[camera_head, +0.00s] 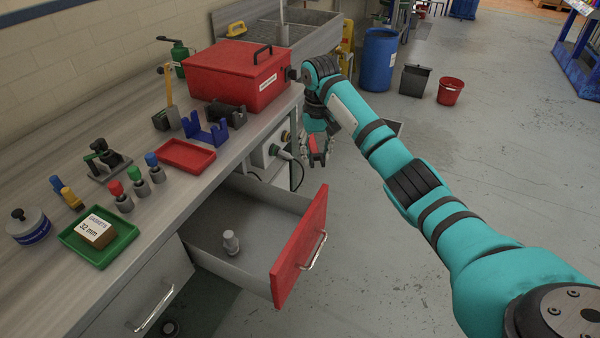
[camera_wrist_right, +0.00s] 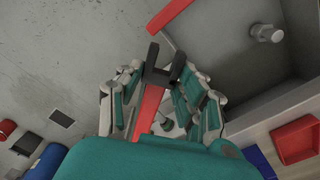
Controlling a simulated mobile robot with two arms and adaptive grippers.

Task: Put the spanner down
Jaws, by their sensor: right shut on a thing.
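The spanner (camera_wrist_right: 150,106) has a red handle and a dark open-ended head (camera_wrist_right: 158,66). My right gripper (camera_wrist_right: 160,97) is shut on it, with the head sticking out beyond the fingers in the wrist view. In the head view my right gripper (camera_head: 319,143) hangs in the air beside the bench end, behind the open drawer's red front, and a bit of the red handle shows between its fingers. The far end of the handle is hidden by the gripper. My left gripper is not in view.
An open drawer (camera_head: 205,240) with a red front (camera_head: 301,245) holds one small grey metal piece (camera_head: 231,243). On the bench are a red toolbox (camera_head: 237,80), an empty red tray (camera_head: 186,155) and a green tray (camera_head: 125,235). A blue barrel (camera_head: 378,60) stands on the floor behind.

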